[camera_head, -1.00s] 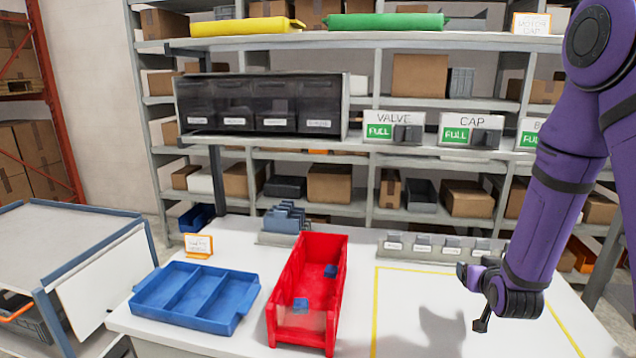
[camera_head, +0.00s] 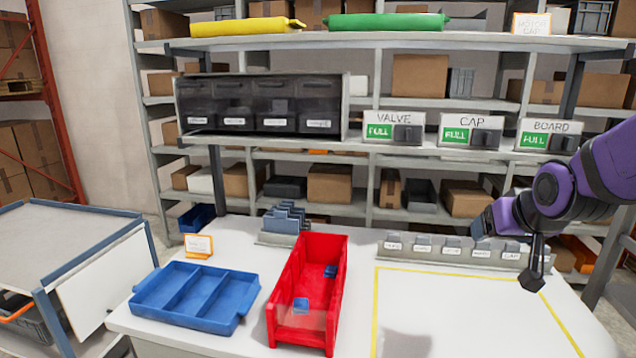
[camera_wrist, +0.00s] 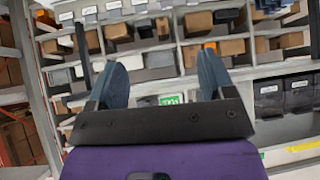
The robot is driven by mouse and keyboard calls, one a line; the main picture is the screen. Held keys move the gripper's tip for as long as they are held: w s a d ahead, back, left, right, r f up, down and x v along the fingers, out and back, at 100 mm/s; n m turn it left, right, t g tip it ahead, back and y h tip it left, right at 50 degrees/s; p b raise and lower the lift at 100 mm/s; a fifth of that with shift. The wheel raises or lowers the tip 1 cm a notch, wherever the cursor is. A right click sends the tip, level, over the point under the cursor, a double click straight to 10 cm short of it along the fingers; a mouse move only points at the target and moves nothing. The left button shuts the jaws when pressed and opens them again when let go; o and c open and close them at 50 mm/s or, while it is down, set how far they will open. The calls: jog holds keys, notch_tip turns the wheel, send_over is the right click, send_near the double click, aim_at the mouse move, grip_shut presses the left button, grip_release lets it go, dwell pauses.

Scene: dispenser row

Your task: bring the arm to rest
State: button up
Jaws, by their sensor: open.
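My gripper (camera_head: 483,226) is at the right of the head view, at the end of my purple arm, in front of the grey labelled rack at the back of the white table. In the wrist view my gripper (camera_wrist: 160,82) shows two blue-grey fingers wide apart with nothing between them. The shelves lie beyond the fingers there. The gripper appears clear of the table and holds nothing.
A red bin (camera_head: 275,325) with small blue pieces and a blue divided tray (camera_head: 165,292) stand on the white table (camera_head: 440,315). A grey rack (camera_head: 455,262) stands at the back. Dispensers labelled VALVE (camera_head: 394,128), CAP (camera_head: 471,130) and BOARD (camera_head: 549,134) line the shelf above.

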jog(key=s+a+r+g, duration=0.1)
jog(key=s+r, duration=0.3)
jog(key=s, duration=0.6)
jog(key=s+a+r+n+g, duration=0.1)
jog(key=s+r, duration=0.3)
jog(key=s, duration=0.5)
jog(key=shift+s+g, duration=0.35)
jog(key=shift+g, duration=0.45)
